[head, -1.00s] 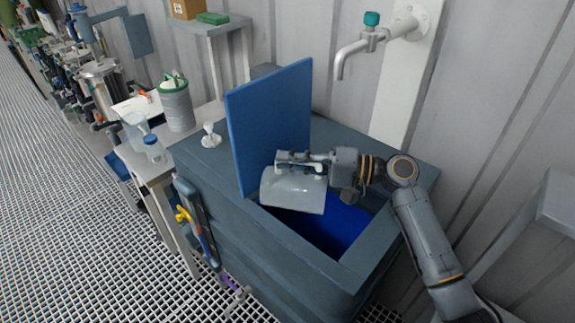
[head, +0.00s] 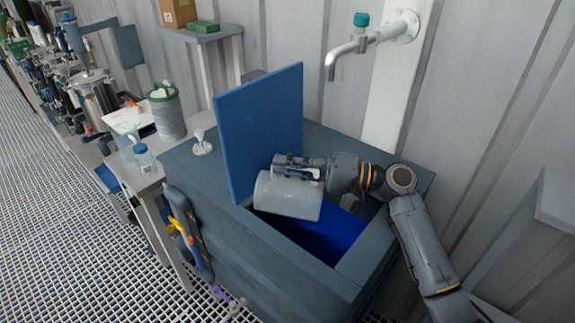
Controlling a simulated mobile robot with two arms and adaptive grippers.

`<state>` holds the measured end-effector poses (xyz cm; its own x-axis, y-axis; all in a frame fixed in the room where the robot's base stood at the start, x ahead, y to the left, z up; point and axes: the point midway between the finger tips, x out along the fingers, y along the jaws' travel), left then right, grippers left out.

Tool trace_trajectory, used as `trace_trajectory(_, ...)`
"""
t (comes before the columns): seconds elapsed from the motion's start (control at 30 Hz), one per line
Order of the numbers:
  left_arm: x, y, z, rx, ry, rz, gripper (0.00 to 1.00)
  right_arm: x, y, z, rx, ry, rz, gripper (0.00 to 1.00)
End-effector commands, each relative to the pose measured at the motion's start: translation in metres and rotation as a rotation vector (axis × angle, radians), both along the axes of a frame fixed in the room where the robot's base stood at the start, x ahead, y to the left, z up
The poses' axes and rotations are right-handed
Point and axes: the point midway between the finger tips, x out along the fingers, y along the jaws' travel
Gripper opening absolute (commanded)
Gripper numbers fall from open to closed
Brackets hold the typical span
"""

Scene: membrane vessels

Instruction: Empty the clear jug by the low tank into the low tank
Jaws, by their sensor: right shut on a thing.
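The clear jug (head: 287,196) lies tipped on its side over the opening of the low tank (head: 262,255). My right gripper (head: 297,168) is shut on the jug at its upper side, by what looks like the handle. The jug looks pale and cloudy; I cannot tell whether liquid is in it or running out. The tank is grey-blue, with a bright blue inside (head: 325,238) showing below the jug. Its blue lid (head: 260,128) stands upright at the left of the opening. My left gripper is not in view.
A small white fitting (head: 202,143) stands on the tank's top. A side table at left holds a lidded grey canister (head: 167,112) and a blue-capped bottle (head: 145,158). Tools hang on the tank's left side.

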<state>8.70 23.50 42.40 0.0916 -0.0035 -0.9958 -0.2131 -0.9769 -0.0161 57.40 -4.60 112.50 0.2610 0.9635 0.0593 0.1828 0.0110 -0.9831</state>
Motion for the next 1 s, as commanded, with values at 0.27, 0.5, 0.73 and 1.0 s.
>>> trace_trajectory(0.27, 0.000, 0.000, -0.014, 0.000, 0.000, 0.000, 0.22, -0.001, -0.005, 0.000, 0.040, -0.012, 0.000, 0.00)
trace_trajectory(0.5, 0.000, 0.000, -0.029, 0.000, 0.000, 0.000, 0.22, -0.003, -0.013, 0.002, 0.093, -0.026, 0.000, 0.00)
trace_trajectory(0.73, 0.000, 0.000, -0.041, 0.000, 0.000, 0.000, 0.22, -0.005, -0.019, 0.006, 0.138, -0.038, 0.000, 0.00)
trace_trajectory(1.0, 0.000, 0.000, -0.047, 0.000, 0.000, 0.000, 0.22, -0.006, -0.023, 0.010, 0.165, -0.046, 0.000, 0.00)
